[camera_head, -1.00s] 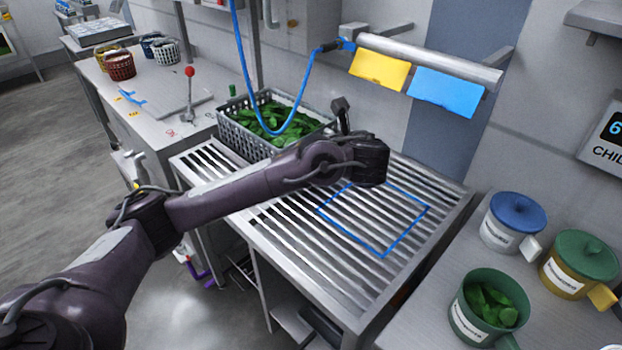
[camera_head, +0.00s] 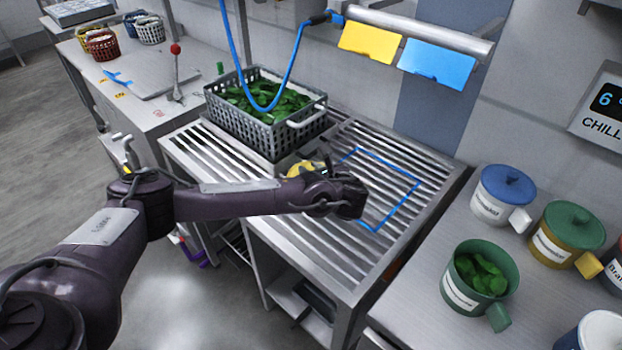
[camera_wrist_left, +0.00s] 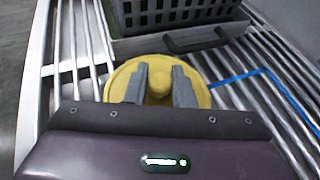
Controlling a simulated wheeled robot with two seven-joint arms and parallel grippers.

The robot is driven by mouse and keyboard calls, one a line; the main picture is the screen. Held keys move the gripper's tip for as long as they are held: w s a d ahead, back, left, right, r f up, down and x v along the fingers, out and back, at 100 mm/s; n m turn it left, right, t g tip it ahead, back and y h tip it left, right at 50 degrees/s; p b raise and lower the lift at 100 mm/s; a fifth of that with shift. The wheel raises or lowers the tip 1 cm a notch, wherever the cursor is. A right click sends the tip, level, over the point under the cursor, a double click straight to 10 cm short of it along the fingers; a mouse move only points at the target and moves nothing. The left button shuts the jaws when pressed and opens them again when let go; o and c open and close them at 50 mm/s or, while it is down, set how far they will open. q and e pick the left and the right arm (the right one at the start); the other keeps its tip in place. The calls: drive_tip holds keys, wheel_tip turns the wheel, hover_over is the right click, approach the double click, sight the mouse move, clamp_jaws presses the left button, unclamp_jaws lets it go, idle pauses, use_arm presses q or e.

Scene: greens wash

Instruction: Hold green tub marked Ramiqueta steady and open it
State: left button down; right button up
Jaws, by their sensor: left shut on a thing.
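A green tub (camera_head: 463,294) stands on the right counter. It has a white label too small to read, an open top with green leaves inside, and a green handle. My left gripper (camera_wrist_left: 158,88) is shut on the knob of a round yellow lid (camera_wrist_left: 118,82), over the slatted rack. A bit of the lid (camera_head: 305,167) shows behind my left arm in the head view. I cannot tell whether the lid touches the slats. My left fingertips are mostly hidden in the head view, and the left gripper is well left of the green tub. My right gripper is not seen.
A grey crate of leaves (camera_head: 258,138) stands behind the lid on the slatted rack (camera_head: 290,238). A blue outline (camera_head: 412,200) on the rack is clear. A blue-lidded tub (camera_head: 498,205) and a green-lidded yellow tub (camera_head: 563,247) stand by the green tub. A blue hose hangs overhead.

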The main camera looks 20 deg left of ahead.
use_arm(q)
drive_tip(key=shift+f, duration=1.6)
drive_tip(key=shift+f, duration=0.2)
drive_tip(key=c, duration=1.3)
unclamp_jaws()
drive_tip(key=shift+r, duration=0.1)
drive_tip(key=shift+o, duration=0.2)
